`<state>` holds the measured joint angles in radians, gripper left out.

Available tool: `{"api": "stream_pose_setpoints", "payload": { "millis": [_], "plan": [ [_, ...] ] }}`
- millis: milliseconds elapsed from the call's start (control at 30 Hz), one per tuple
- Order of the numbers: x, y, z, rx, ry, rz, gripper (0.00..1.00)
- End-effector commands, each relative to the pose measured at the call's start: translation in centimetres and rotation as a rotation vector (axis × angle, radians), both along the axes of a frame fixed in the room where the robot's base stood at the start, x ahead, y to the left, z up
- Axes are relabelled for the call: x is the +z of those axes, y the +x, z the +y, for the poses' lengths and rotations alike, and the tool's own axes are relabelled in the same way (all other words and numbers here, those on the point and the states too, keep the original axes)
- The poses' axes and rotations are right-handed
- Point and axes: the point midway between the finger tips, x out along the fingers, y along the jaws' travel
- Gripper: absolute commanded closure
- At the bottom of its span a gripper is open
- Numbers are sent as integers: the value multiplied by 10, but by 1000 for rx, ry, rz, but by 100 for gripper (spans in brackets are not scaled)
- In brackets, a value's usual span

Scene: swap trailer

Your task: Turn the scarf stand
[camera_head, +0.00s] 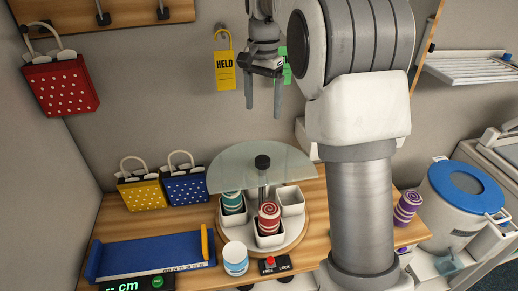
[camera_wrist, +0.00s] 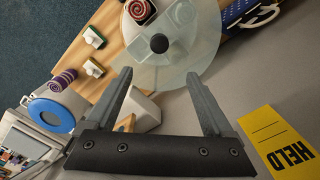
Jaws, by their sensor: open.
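A red rolled scarf (camera_head: 269,217) stands in the front cup and a teal one (camera_head: 232,202) in the left cup. The right cup (camera_head: 291,199) looks empty. My gripper (camera_head: 264,98) is open and empty, up near the back wall, above the stand and apart from it. In the wrist view the cover (camera_wrist: 185,75) lies beyond the spread fingers (camera_wrist: 160,85).
A FREE/LOCK switch (camera_head: 270,264) and a blue-white roll (camera_head: 235,258) are at the front. A blue measuring tray (camera_head: 140,256) and yellow and blue bags (camera_head: 186,187) are left. A purple roll (camera_head: 406,207) is right. A yellow HELD tag (camera_head: 224,70) hangs behind.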

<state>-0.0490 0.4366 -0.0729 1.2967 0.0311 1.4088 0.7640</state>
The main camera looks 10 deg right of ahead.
Motion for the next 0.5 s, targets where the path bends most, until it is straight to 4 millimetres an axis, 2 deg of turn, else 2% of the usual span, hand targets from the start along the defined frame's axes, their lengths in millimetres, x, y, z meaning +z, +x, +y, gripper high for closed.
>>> {"api": "stream_pose_setpoints", "payload": {
  "millis": [167,500],
  "plan": [
    [-20,-1,0,-1,1,5,13],
    [-92,-2,0,0,1,6,13]
  ]
}}
